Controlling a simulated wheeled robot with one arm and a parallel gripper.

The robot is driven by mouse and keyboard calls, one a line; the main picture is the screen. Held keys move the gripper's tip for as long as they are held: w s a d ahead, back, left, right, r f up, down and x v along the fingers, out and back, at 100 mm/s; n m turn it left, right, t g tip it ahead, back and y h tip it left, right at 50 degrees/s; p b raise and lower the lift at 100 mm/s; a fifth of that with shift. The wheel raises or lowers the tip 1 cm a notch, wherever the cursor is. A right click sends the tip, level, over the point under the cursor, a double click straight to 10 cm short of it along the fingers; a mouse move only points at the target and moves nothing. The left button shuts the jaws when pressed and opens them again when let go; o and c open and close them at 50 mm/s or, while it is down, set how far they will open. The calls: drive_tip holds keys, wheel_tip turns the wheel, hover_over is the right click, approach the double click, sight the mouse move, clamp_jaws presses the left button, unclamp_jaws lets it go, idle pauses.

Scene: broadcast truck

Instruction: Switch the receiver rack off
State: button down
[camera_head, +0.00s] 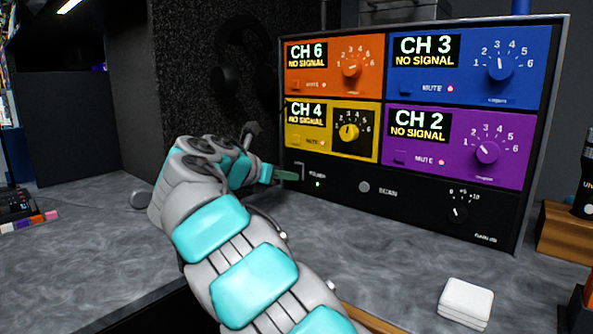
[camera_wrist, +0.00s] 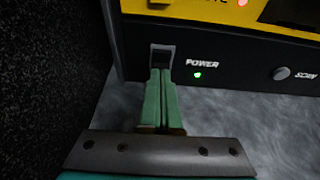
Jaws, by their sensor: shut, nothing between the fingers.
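The receiver rack (camera_head: 405,205) stands on the counter with orange, blue, yellow and purple channel panels, each reading NO SIGNAL. Its power switch (camera_wrist: 162,53) is a black rocker at the lower left of the front, left of the POWER label. The green power light (camera_wrist: 197,75) is lit; it also shows in the head view (camera_head: 317,184). My gripper (camera_wrist: 161,78) is shut and empty, its green fingertips at the lower part of the switch. I cannot tell whether they touch it. In the head view my gripper (camera_head: 292,176) partly hides the switch area.
A SCAN button (camera_wrist: 281,73) sits right of the power light. A dark textured wall panel (camera_wrist: 50,80) is close on the left. White square pads (camera_head: 466,302) lie on the grey counter (camera_head: 330,245) at front right. A wooden block (camera_head: 563,232) stands right of the rack.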

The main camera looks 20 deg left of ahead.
drive_tip(key=shift+p+v, duration=0.8)
drive_tip(key=shift+v, duration=0.15)
drive_tip(key=shift+s+a+r, duration=0.2)
drive_tip(key=shift+s, duration=0.25)
drive_tip(key=shift+v, duration=1.9)
